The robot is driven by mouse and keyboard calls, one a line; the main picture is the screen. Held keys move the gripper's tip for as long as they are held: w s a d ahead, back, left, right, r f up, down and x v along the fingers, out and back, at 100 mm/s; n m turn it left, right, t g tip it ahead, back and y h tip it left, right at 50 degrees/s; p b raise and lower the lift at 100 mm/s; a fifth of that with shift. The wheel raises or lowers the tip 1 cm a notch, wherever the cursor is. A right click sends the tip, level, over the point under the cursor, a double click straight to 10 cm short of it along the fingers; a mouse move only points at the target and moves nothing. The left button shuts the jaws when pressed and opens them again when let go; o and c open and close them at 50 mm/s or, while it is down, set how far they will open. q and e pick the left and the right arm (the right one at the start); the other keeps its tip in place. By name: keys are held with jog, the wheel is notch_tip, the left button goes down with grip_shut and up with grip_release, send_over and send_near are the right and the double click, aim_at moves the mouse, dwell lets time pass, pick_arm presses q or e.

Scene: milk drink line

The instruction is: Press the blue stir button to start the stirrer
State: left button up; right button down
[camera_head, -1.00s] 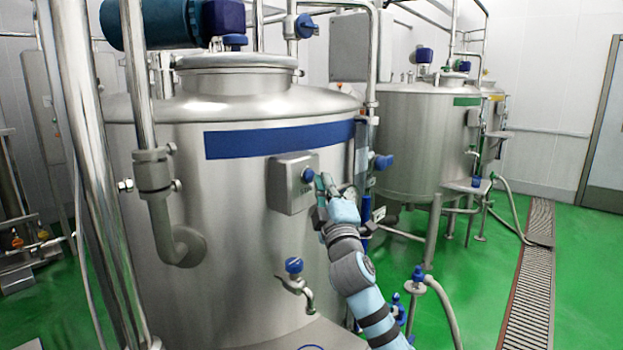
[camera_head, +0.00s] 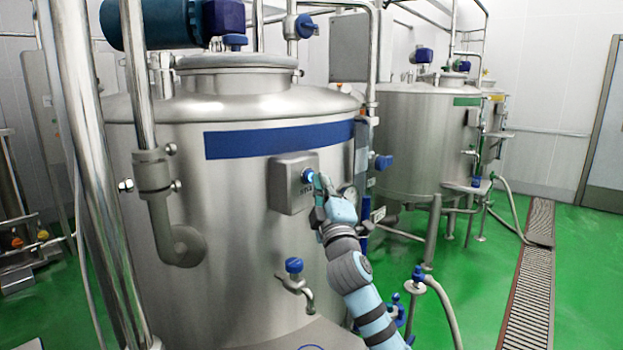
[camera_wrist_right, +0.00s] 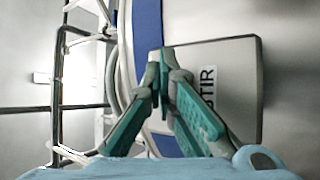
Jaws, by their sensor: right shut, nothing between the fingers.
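The blue stir button (camera_head: 307,175) sits on the face of a grey control box (camera_head: 287,186) on the steel tank's front. It shows a bright light-blue glow. My right gripper (camera_head: 318,181) is shut and empty, its fingertips at the button's right edge, touching or almost touching it. In the right wrist view the closed fingertips (camera_wrist_right: 162,72) are over the box face (camera_wrist_right: 235,70), beside the STIR label (camera_wrist_right: 208,90). The button is hidden behind the fingers there. My left gripper is not in view.
The large steel tank (camera_head: 235,240) fills the middle, with a blue-handled tap (camera_head: 294,266) below the box. Green floor (camera_head: 470,300) is open at the right.

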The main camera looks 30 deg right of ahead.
jog(key=shift+s+d, duration=0.25)
jog(key=shift+s, duration=0.5)
jog(key=s, duration=0.2)
jog(key=s+d, duration=0.1)
jog(key=s+b, duration=0.1)
jog(key=s, duration=0.1)
jog(key=shift+s+d, duration=0.35)
